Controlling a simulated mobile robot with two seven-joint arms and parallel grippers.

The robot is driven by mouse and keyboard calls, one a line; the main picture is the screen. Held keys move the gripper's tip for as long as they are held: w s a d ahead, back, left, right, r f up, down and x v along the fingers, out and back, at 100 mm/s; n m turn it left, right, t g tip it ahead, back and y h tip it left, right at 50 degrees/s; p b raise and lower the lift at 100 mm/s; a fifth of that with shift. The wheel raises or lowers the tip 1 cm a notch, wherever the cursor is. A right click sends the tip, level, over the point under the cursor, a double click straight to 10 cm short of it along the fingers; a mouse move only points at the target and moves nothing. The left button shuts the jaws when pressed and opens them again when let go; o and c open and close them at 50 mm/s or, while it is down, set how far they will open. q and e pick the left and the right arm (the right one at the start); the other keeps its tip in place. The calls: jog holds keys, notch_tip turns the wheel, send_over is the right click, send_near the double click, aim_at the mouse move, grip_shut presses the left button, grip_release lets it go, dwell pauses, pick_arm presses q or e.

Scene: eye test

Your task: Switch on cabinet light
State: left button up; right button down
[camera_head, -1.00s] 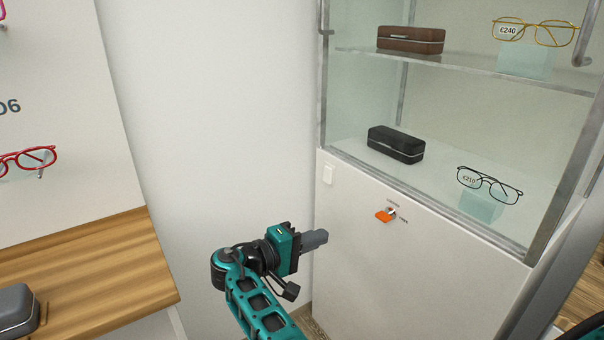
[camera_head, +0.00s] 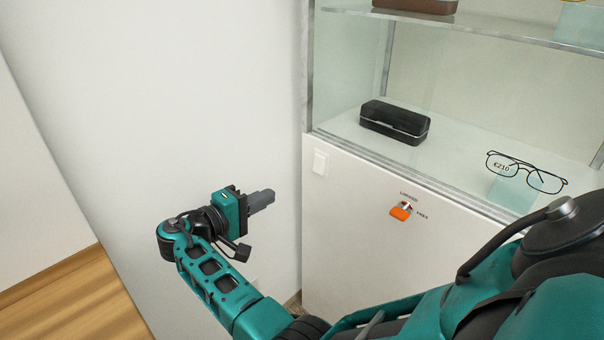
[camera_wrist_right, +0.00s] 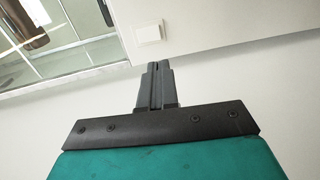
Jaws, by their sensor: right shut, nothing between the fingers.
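A small white switch (camera_head: 320,163) sits on the upper left corner of the white cabinet front (camera_head: 350,235), just below the glass part. Whether it is on or off cannot be told. It also shows in the right wrist view (camera_wrist_right: 150,33), beyond the fingertips and slightly left. My right gripper (camera_head: 268,196) is shut and empty, left of and lower than the switch in the head view, pointing right and apart from it. Its closed grey fingers show in the right wrist view (camera_wrist_right: 159,68). My left gripper is not in view.
A lock with an orange key (camera_head: 401,212) sits on the cabinet front, right of the switch. Behind glass are a black case (camera_head: 395,121) and glasses (camera_head: 526,172) with a price tag. A wooden surface (camera_head: 72,295) is at lower left. Plain wall (camera_head: 180,90) lies behind the gripper.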

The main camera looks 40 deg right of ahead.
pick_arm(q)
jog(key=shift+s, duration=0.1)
pick_arm(e)
jog(key=shift+s+d, duration=0.1)
pick_arm(q)
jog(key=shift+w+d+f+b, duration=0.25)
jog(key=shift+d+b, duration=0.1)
jog(key=shift+b, duration=0.65)
pick_arm(e)
send_near(317, 173)
jog(key=shift+w+d+f, duration=0.1)
jog(key=shift+d+f, duration=0.05)
jog(key=shift+d, duration=1)
jog(key=shift+w+d+f, duration=0.1)
jog(key=shift+d+f, duration=0.05)
jog(key=shift+d, duration=1)
jog(key=shift+w+d+f, duration=0.1)
jog(key=shift+d+f, duration=0.05)
jog(key=shift+d, duration=1)
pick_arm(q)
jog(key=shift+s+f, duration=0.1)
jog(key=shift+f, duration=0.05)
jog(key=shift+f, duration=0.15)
pick_arm(e)
jog(key=shift+d+f, duration=0.1)
jog(key=shift+d, duration=0.15)
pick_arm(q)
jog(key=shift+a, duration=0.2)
